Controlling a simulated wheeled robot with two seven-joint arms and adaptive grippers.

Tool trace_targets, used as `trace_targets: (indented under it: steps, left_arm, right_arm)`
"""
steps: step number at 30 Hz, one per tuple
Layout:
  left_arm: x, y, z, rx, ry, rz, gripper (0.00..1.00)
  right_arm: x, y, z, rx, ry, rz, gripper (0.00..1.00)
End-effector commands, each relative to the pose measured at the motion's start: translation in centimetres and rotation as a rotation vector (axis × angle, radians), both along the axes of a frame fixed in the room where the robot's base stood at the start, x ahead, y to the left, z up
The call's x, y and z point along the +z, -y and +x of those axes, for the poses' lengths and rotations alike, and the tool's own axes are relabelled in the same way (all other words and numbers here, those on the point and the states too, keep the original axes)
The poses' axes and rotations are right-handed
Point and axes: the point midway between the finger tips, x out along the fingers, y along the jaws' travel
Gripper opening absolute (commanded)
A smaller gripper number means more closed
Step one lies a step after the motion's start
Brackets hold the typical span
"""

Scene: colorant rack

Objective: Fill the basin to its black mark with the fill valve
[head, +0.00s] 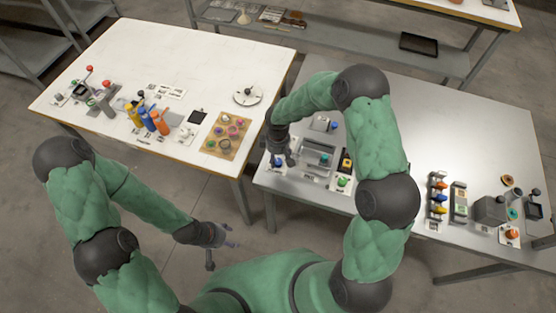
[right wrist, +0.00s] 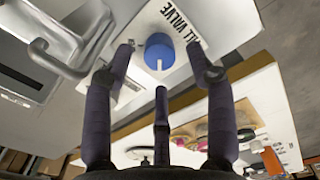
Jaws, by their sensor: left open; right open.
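The fill valve is a blue knob with a white line, on a white plate. It shows in the right wrist view (right wrist: 160,52) beside partly visible lettering ending in "LL VALVE", and in the head view (head: 277,162) at the near left corner of the right table. My right gripper (head: 284,155) is over it with open fingers, spread to either side of the knob in the wrist view; contact is not visible. The basin (head: 318,153), a grey box-like vessel, stands just right of the valve. Its black mark and water level cannot be made out. My left gripper (head: 229,243) is open, empty and low, off the tables.
A green knob (head: 343,182) and a black-and-yellow panel (head: 346,160) stand right of the basin. The left table (head: 200,60) holds bottles, levers and a peg board (head: 227,135). A gap separates the tables. The right table's middle is clear.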

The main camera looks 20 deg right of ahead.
Motion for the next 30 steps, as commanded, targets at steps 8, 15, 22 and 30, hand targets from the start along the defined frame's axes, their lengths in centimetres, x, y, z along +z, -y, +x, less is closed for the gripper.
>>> trace_targets:
  steps: [8, 15, 22, 30]
  left_arm:
    - [-0.4, 0.0, 0.0, 0.0, 0.0, 0.0, 0.59]
    - [-0.4, 0.0, 0.0, 0.0, 0.0, 0.0, 0.59]
    - [-0.4, 0.0, 0.0, 0.0, 0.0, 0.0, 0.59]
    - [-1.1, 0.0, 0.0, 0.0, 0.0, 0.0, 0.59]
  right_arm:
    - [-2.4, 0.0, 0.0, -0.001, -0.001, 0.001, 0.56]
    - [-2.5, 0.0, 0.0, -0.001, 0.001, 0.001, 0.56]
    - [-2.5, 0.0, 0.0, -0.001, 0.0, 0.0, 0.08]
    - [-2.6, 0.0, 0.1, -0.039, 0.004, 0.001, 0.0]
